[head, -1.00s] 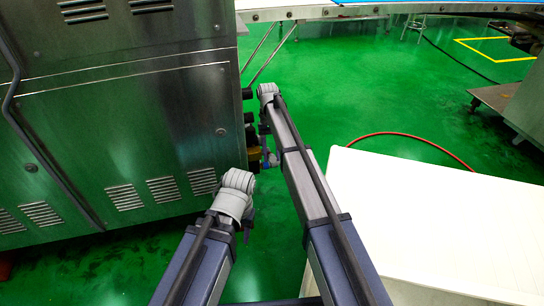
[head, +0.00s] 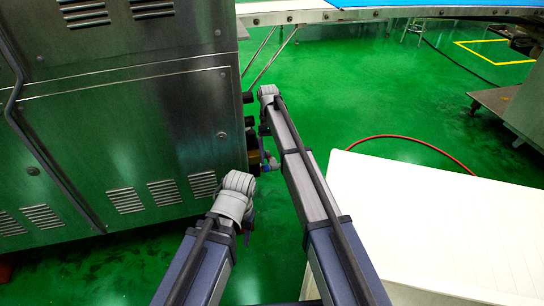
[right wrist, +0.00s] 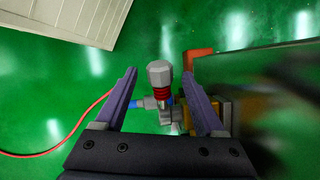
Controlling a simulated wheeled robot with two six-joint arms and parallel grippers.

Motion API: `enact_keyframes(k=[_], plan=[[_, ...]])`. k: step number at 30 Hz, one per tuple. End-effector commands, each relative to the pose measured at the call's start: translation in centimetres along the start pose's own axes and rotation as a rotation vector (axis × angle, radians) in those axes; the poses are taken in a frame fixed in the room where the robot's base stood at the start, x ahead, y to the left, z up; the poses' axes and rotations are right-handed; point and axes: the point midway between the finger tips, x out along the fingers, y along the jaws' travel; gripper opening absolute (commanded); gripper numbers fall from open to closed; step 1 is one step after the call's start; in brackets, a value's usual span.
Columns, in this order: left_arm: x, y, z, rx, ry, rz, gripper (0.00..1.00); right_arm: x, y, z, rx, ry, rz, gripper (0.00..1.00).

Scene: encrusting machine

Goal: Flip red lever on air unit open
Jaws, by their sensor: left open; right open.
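The air unit (right wrist: 164,120) shows in the right wrist view, with a grey knob, a red ringed part (right wrist: 160,92) under it, and blue fittings. It also shows small in the head view (head: 270,163), at the machine's right edge, partly hidden by my right arm. I cannot tell for sure which red part is the lever. My right gripper (right wrist: 160,74) is open, its two fingers on either side of the knob and red part, with no clear grip. My left gripper (head: 248,222) is open and apart from the unit, lower in the head view; its fingers are mostly hidden behind the wrist.
The steel machine (head: 120,130) stands close on the left. An orange-red block (right wrist: 197,57) lies beyond the right finger near a dark panel. A white table (head: 450,215) is at the right, with a red hose (head: 425,143) behind it. Green floor is clear between.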

Motion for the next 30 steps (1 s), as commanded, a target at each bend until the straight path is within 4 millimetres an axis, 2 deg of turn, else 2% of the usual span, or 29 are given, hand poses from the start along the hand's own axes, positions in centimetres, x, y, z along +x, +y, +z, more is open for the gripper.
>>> enact_keyframes(k=[1,15,26,30], plan=[[-0.8,-0.1,0.1,0.000,0.000,0.000,0.50,-0.8,0.0,0.1,0.000,0.000,0.000,0.71],[-6.3,-0.6,0.4,0.005,-0.003,0.000,0.50,-6.7,0.0,0.1,0.000,0.000,0.000,0.71],[-6.5,-0.7,0.4,0.008,-0.003,0.000,0.50,-7.0,0.0,0.0,0.000,0.000,0.000,0.71],[-6.7,-0.7,0.4,0.008,-0.003,0.000,0.50,-6.7,0.7,0.5,-0.018,0.033,-0.025,0.58]])
